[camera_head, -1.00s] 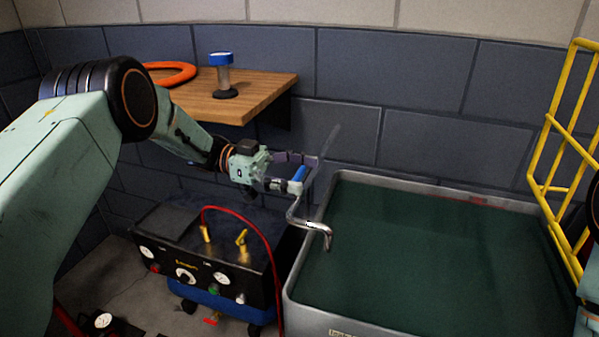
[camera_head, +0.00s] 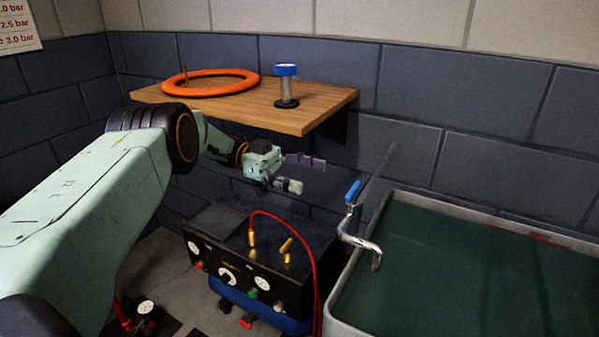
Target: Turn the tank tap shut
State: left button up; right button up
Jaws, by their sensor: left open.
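The handle stands up at a slant above the pipe. The spout's end points down over the dark green tank inside; I see no stream from it. My left gripper (camera_head: 308,174) is open and empty, to the left of the handle and apart from it, with its fingers pointing right. My right gripper is out of view.
A wooden shelf (camera_head: 320,108) on the wall holds an orange ring (camera_head: 210,83) and a blue-topped stand (camera_head: 286,85). Below my left gripper is a black compressor panel (camera_head: 245,278) with gauges, brass fittings and a red hose (camera_head: 313,262). A pressure poster (camera_head: 15,25) hangs at top left.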

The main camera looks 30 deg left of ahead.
aim_at(353, 188)
pick_arm(q)
jog(key=shift+a, duration=0.9)
jog(key=d, duration=1.2)
jog(key=shift+s+d, duration=0.1)
jog(key=shift+s, duration=0.15)
